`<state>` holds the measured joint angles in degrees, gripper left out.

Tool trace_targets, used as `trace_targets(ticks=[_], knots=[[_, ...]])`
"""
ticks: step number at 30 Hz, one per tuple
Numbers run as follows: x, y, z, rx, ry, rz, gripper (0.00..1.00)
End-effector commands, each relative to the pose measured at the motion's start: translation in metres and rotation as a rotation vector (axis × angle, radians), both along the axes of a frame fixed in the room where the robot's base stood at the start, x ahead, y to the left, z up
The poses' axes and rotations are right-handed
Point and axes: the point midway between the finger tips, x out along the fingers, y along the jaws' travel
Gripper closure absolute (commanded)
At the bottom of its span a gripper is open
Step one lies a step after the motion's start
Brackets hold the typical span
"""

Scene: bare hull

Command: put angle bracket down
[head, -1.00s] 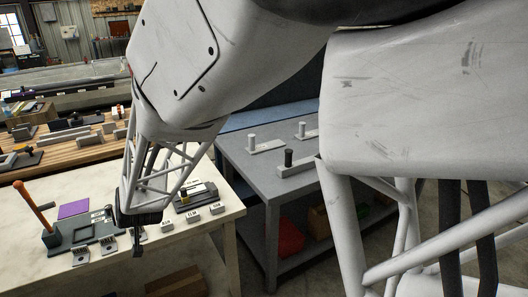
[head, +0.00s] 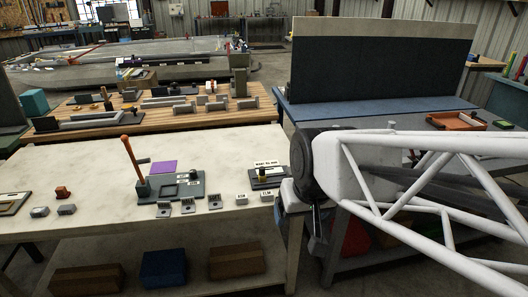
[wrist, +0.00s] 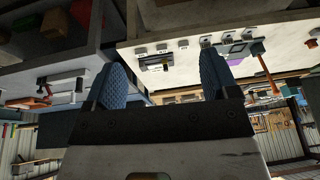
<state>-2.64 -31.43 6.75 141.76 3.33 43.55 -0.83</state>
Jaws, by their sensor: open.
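My gripper (head: 316,232) hangs beside the right end of the pale table, pointing down. In the wrist view my gripper (wrist: 163,76) has its two blue-padded fingers wide apart, with nothing held between them. Several small grey pieces stand along the front of the pale table, among them a bracket-like piece (head: 188,207) and another (head: 163,210). I cannot tell for certain which one is the angle bracket. They are well left of my gripper and apart from it.
The pale table (head: 75,165) also bears a grey fixture with an orange lever (head: 131,158), a purple sheet (head: 162,167) and a labelled dark block (head: 266,178). A grey bench with a dark back panel (head: 380,70) stands behind my arm. The table's left rear is mostly clear.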

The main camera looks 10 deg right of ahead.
Motion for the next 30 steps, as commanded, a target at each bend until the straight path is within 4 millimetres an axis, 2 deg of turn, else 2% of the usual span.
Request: trace_targets(ticks=[3, 9, 20, 30], knots=[[-0.032, -0.014, 0.005, -0.024, 0.045, -0.024, 0.20], [-0.063, -0.026, 0.007, -0.050, 0.097, -0.048, 0.20], [-0.068, -0.028, 0.007, -0.054, 0.107, -0.052, 0.21], [-0.068, -0.028, 0.007, -0.054, 0.106, -0.052, 0.73]])
